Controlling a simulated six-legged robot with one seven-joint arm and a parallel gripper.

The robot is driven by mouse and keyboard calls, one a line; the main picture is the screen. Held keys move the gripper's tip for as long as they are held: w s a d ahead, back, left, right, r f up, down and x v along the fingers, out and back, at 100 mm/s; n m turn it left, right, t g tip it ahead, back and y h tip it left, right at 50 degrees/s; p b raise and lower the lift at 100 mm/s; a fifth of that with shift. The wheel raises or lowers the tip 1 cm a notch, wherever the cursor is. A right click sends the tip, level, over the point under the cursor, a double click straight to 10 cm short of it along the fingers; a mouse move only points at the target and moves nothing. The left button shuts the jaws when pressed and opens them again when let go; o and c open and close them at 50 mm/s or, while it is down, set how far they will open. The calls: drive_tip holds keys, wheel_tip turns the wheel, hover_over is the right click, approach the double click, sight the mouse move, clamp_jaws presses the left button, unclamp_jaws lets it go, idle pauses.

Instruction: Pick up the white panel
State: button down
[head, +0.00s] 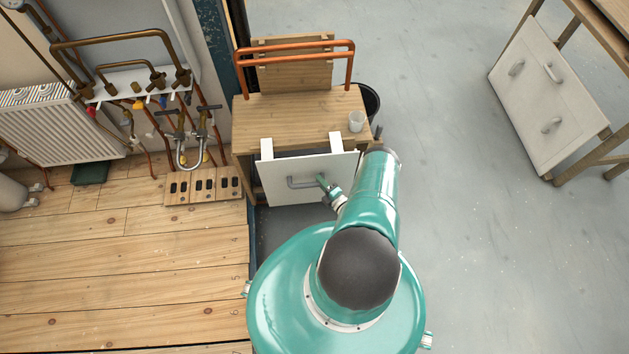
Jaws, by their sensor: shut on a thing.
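The white panel (270,188) is upright at the front of the small wooden table (300,112). It has a grey bar handle (299,183) on its face. Two white tabs rise from its top and reach over the table's front edge; I cannot tell whether they rest on it. My gripper (323,182) is at the right end of the handle and is shut on it. My arm hides the panel's lower right part, and the fingertips are small.
A white cup (356,121) stands at the table's right front corner. Copper pipes (300,48) stand at its back. A black bucket (370,100) is to its right. Another white panel with several handles (548,95) leans at a table far right. Grey floor between is clear.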

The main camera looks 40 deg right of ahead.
sight(314, 170)
drive_tip(key=shift+r, duration=0.1)
idle(0.3)
drive_tip(key=shift+r, duration=0.5)
wheel_tip(314, 170, up, 2)
drive_tip(key=shift+w+r, duration=0.1)
drive_tip(key=shift+r, duration=0.05)
drive_tip(key=w+a+r, duration=0.1)
drive_tip(key=a+r, duration=0.8)
drive_tip(key=a, duration=0.4)
drive_tip(key=shift+w+a+r, duration=0.3)
drive_tip(key=shift+w+a, duration=0.1)
